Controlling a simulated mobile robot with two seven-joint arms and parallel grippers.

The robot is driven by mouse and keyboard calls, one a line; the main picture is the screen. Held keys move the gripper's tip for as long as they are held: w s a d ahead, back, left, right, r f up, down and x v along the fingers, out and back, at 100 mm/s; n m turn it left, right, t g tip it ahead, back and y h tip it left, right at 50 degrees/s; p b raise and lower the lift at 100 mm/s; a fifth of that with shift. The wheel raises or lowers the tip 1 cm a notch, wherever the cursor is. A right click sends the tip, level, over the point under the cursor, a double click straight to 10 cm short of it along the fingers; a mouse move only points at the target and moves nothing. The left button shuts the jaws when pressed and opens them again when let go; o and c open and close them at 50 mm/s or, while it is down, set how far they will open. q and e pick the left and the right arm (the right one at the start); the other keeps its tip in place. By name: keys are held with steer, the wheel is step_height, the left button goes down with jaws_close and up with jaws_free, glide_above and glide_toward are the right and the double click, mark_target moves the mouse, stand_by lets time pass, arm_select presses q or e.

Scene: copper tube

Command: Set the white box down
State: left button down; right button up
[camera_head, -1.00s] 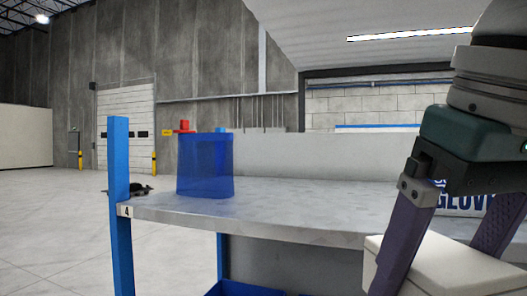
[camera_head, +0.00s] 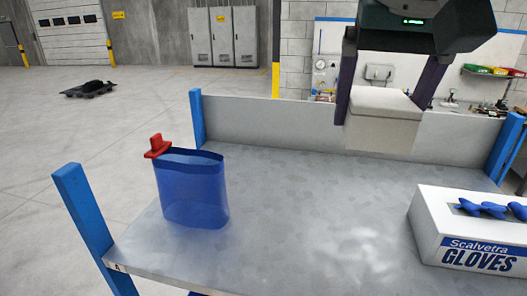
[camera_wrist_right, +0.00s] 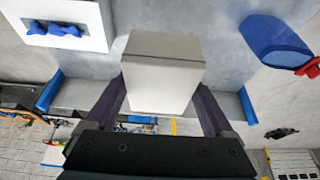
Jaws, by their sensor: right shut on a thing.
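The white box (camera_head: 384,136) is a plain off-white block between the two dark fingers of my right gripper (camera_head: 383,106). The gripper is shut on it. In the head view the box hangs in front of the grey back panel, roughly upright. In the right wrist view the box (camera_wrist_right: 162,78) sits between the fingers (camera_wrist_right: 160,112) with the grey tabletop (camera_wrist_right: 215,22) behind it. I cannot tell how far its underside is above the tabletop. My left gripper is not in view.
A blue translucent container (camera_head: 192,190) with a red piece (camera_head: 158,146) at its rim stands on the table's left. A white glove box (camera_head: 470,226) with blue gloves lies at the right. The tabletop between them (camera_head: 310,220) is clear. Blue posts (camera_head: 90,215) stand at the corners.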

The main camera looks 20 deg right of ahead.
steer(key=f, duration=0.3)
steer(key=shift+w+f, duration=0.2)
steer(key=shift+f, duration=0.1)
step_height(320, 180, down, 12)
steer(key=shift+d+f+b, duration=0.1)
steer(key=shift+d+b, duration=0.05)
steer(key=shift+b, duration=0.35)
step_height(320, 180, down, 4)
steer(key=shift+r+p, duration=0.15)
steer(key=shift+p, duration=0.45)
steer(key=shift+f, duration=0.35)
